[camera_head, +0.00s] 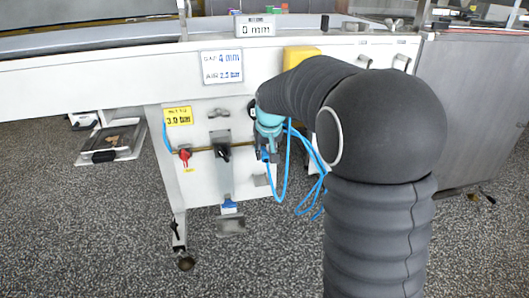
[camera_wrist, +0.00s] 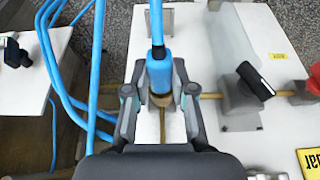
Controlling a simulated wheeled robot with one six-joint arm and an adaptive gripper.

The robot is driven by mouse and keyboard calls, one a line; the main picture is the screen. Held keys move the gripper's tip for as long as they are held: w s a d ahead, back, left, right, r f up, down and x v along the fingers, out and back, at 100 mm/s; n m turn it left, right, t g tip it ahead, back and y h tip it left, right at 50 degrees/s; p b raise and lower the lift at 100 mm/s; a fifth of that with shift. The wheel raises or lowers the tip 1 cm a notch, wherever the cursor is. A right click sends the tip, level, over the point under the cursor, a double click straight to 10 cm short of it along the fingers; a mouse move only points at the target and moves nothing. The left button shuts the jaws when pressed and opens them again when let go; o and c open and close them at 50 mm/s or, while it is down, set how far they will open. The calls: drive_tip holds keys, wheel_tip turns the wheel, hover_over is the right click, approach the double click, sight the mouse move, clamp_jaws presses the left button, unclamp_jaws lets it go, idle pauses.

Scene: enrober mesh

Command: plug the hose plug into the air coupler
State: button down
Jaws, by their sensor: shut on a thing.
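The hose plug is a blue sleeve (camera_wrist: 159,72) with a blue hose running from its end to the top of the wrist view. My gripper (camera_wrist: 159,97) is shut on it, with one grey finger on each side. A brass-coloured piece (camera_wrist: 160,99) shows at the plug's lower end, between the fingertips. I cannot tell whether it is the plug's tip or the air coupler, nor whether the two are joined. In the head view my gripper (camera_head: 264,148) is at the white panel, at the right end of the brass pipe, and mostly hides that spot.
A black-handled valve (camera_head: 222,152) and a red valve (camera_head: 184,155) sit on the brass pipe (camera_head: 203,149), left of my gripper. Loose blue hose loops (camera_head: 284,180) hang beside it. A grey bracket (camera_head: 231,226) projects below. A yellow box (camera_head: 302,56) is above my arm.

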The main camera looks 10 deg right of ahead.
drive_tip(key=shift+s, duration=0.1)
drive_tip(key=shift+s+b, duration=0.7)
drive_tip(key=shift+s, duration=1.05)
drive_tip(key=shift+w+p, duration=0.85)
drive_tip(key=shift+w, duration=1.05)
idle(0.9)
drive_tip(key=c, duration=0.9)
unclamp_jaws()
drive_tip(key=v, duration=1.2)
